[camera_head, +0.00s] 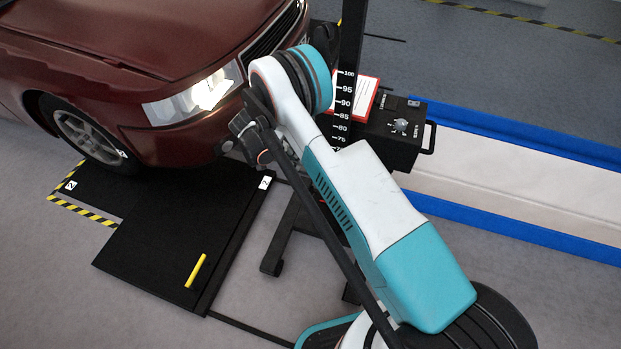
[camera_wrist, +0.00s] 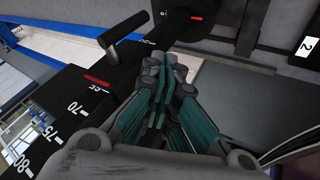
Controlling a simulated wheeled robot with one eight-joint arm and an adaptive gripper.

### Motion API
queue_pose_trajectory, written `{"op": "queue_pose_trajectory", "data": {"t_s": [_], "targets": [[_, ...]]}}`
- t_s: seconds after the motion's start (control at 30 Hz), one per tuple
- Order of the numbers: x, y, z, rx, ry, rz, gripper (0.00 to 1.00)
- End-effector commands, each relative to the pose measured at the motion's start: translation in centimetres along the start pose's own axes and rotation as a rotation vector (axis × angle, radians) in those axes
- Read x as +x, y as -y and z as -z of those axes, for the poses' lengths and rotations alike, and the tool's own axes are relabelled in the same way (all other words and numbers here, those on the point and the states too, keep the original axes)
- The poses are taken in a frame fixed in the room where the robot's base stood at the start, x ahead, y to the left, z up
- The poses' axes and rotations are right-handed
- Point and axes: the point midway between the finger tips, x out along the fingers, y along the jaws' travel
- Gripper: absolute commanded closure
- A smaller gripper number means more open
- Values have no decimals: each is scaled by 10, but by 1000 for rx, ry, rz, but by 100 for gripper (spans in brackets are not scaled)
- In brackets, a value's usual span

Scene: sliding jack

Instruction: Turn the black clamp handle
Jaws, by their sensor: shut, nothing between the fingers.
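The black clamp handle (camera_wrist: 124,32) shows in the wrist view as a short bar with a rounded end, sticking out from the black post (camera_wrist: 60,105) with its white scale marks. My gripper (camera_wrist: 162,68) is shut and empty; its teal-lined fingers end below and to the right of the handle in the picture. A gap shows between the fingertips and the handle in that view, but the depth is hard to judge. In the head view the post (camera_head: 347,95) stands behind my arm, and I cannot make out the handle there.
A dark red car (camera_head: 140,60) with a lit headlight stands at the left, close to my wrist. A black control box (camera_head: 395,150) sits right of the post. A black platform (camera_head: 150,255) with a yellow bar (camera_head: 195,270) lies on the floor. Open floor is at lower left.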

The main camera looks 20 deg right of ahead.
Motion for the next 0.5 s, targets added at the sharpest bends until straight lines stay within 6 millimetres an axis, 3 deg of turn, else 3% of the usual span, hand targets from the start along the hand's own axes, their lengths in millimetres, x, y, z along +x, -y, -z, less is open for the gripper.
{"op": "queue_pose_trajectory", "data": {"t_s": [0.17, 0.5], "targets": [[12, -2, 1, 21, -2, -5, 100], [76, -1, 0, 20, -1, -4, 100]]}}
